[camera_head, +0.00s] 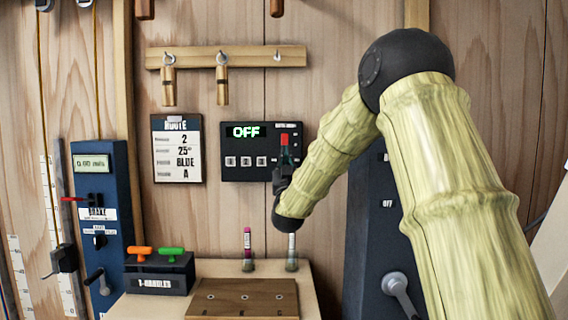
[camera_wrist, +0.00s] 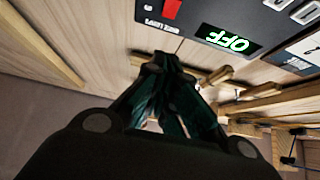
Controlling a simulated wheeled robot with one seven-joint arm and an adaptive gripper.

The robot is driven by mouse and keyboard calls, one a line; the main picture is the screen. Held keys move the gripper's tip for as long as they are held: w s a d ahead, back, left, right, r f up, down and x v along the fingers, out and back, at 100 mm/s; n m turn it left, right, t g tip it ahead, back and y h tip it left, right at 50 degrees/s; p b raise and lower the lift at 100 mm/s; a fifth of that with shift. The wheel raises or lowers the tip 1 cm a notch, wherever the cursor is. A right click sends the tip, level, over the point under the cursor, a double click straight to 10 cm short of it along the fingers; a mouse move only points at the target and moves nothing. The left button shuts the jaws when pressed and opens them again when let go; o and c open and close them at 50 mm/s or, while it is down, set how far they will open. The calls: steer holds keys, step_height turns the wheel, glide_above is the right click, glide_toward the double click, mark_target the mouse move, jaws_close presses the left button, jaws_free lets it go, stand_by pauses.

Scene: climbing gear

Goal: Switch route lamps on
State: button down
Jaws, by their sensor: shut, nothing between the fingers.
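The black lamp control panel (camera_head: 232,174) hangs on the wooden wall. Its green display (camera_head: 245,132) reads OFF, and several numbered buttons (camera_head: 246,161) sit in a row below it. A red switch (camera_head: 284,139) is at the panel's right end. My gripper (camera_head: 287,158) is shut and empty, in front of the panel's right part, just below the red switch in the head view. In the wrist view the fingertips (camera_wrist: 165,62) come together below the panel, apart from the red switch (camera_wrist: 172,9). The OFF display (camera_wrist: 228,39) appears upside down there. Contact with the panel cannot be told.
A route card (camera_head: 177,148) hangs left of the panel, and a peg rail (camera_head: 190,57) is above. Below stand a small table (camera_head: 215,268) with a brown board (camera_head: 243,297), two upright tubes and a handle box (camera_head: 160,275). A blue cabinet (camera_head: 104,205) is at left.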

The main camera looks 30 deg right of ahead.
step_height(320, 180, down, 3)
steer(key=shift+f+b, duration=0.15)
steer(key=shift+b, duration=0.85)
steer(key=shift+w, duration=0.1)
steer(key=p, duration=0.2)
glide_toward(285, 135)
step_height(285, 135, up, 3)
steer(key=shift+w+d+p, duration=0.2)
steer(key=shift+w+d, duration=0.25)
steer(key=shift+w, duration=0.35)
steer(key=shift+w+d+p, duration=0.2)
steer(key=shift+w+d, duration=0.2)
steer(key=shift+w, duration=0.35)
steer(key=shift+d+f, duration=0.1)
